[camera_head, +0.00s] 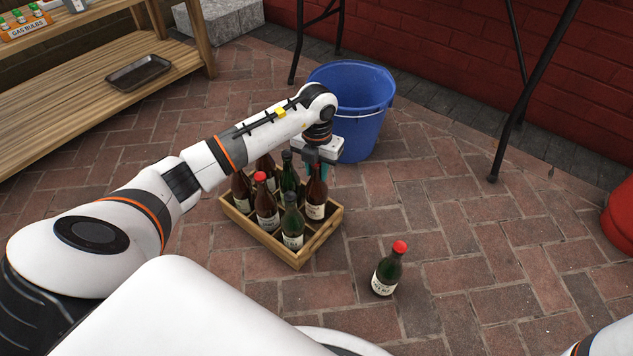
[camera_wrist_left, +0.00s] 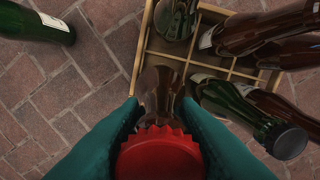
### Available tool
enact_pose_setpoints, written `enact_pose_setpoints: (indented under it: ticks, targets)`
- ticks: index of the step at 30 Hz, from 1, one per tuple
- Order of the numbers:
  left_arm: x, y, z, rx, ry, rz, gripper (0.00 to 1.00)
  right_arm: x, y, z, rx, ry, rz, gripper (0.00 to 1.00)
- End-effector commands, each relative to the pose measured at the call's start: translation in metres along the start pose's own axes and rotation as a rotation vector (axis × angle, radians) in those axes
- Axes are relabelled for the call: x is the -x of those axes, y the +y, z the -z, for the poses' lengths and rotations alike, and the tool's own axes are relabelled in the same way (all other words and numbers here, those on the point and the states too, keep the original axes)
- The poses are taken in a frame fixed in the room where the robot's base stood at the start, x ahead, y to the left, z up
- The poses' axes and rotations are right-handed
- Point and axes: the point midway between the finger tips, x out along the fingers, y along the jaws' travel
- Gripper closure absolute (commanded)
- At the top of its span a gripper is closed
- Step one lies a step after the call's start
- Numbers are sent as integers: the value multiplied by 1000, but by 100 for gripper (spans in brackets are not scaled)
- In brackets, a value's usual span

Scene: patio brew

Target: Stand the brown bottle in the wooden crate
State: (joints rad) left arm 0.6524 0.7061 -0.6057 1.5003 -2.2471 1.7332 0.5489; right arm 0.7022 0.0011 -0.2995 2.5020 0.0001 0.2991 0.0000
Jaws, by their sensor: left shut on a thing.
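The wooden crate (camera_head: 322,239) stands on the brick floor with several brown and green bottles in its compartments. My left gripper (camera_head: 318,171) is above the crate's back right part, shut on the neck of a brown bottle (camera_head: 316,197) with a pale label. In the left wrist view, the bottle's red cap (camera_wrist_left: 160,153) sits between the teal fingers, and its brown body points down at a compartment by the crate's edge (camera_wrist_left: 143,55). The bottle looks upright. Its base is hidden, so I cannot tell whether it touches the crate floor. My right gripper is out of view.
A green bottle with a red cap (camera_head: 387,270) stands on the bricks right of the crate. A blue bucket (camera_head: 366,105) is close behind the gripper. A wooden shelf (camera_head: 100,85) is at left, and thin dark table legs (camera_head: 524,100) stand at the back.

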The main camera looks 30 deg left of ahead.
Motion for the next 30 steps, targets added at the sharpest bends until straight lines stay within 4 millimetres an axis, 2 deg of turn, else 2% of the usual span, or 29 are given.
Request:
enact_pose_setpoints:
  ticks: [7,19,20,23,30]
  targets:
    - [-34,0,0,0,1,-1,100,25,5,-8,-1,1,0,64]
    - [-36,0,0,0,1,0,100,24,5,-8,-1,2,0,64]
    - [-37,0,0,0,-1,1,68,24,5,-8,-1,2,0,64]
    - [-37,0,0,0,-1,1,51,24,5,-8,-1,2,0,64]
    - [-37,0,0,0,-1,1,49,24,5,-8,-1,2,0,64]
